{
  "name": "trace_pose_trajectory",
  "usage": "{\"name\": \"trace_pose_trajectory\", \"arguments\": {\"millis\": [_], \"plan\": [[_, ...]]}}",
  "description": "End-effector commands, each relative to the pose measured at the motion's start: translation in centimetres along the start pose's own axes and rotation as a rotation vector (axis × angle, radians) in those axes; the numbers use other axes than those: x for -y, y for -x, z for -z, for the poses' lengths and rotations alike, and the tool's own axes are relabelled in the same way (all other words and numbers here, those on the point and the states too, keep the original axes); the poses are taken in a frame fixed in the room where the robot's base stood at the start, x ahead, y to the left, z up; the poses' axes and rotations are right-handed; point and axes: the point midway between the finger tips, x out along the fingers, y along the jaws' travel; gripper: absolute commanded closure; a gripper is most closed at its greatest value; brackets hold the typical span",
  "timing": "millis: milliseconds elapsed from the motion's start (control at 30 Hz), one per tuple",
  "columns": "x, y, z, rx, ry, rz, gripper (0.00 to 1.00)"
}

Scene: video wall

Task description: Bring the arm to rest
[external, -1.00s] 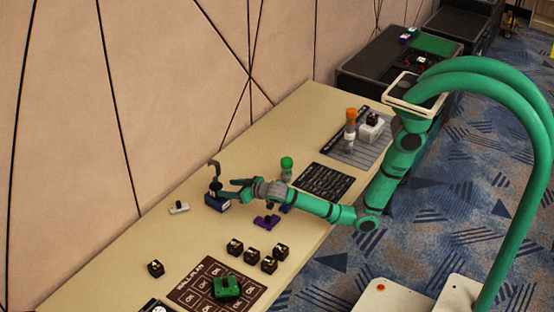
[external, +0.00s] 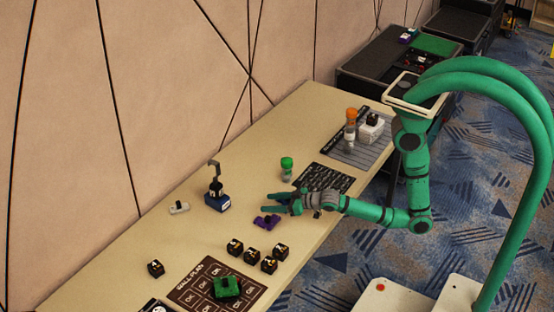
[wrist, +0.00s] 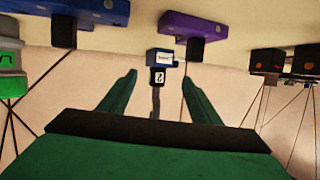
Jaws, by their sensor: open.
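My green arm reaches over the table from the right in the external view. My gripper (external: 270,204) is open and empty, its fingers pointing left above the table. In the wrist view the two green fingers of my gripper (wrist: 158,85) stand apart with nothing held between them. A blue block with a dark hooked post (external: 217,201) stands to the left of the fingertips, apart from them. It shows upside down between the fingers in the wrist view (wrist: 160,57), farther off. A purple piece (external: 267,222) lies just in front of the fingers.
A green-topped piece (external: 287,167) stands behind the gripper. Several black cubes (external: 252,256) and a green block on a brown sheet (external: 188,295) are at the front. A dark mat (external: 325,178) lies near the wrist. A grey-white piece (external: 179,208) lies far left.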

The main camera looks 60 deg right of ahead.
Motion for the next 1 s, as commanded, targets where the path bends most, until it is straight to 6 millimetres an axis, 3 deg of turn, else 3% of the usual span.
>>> {"name": "trace_pose_trajectory", "arguments": {"millis": [200,533,733,1000], "plan": [[-3.3,6.1,-3.1,-0.014,0.002,-0.001,0.42],[-8.0,15.7,-6.5,-0.032,-0.003,-0.068,0.42],[-9.8,22.2,-7.1,-0.048,-0.011,-0.133,0.42],[-11.2,29.8,-6.2,-0.072,-0.017,-0.232,0.42]]}}
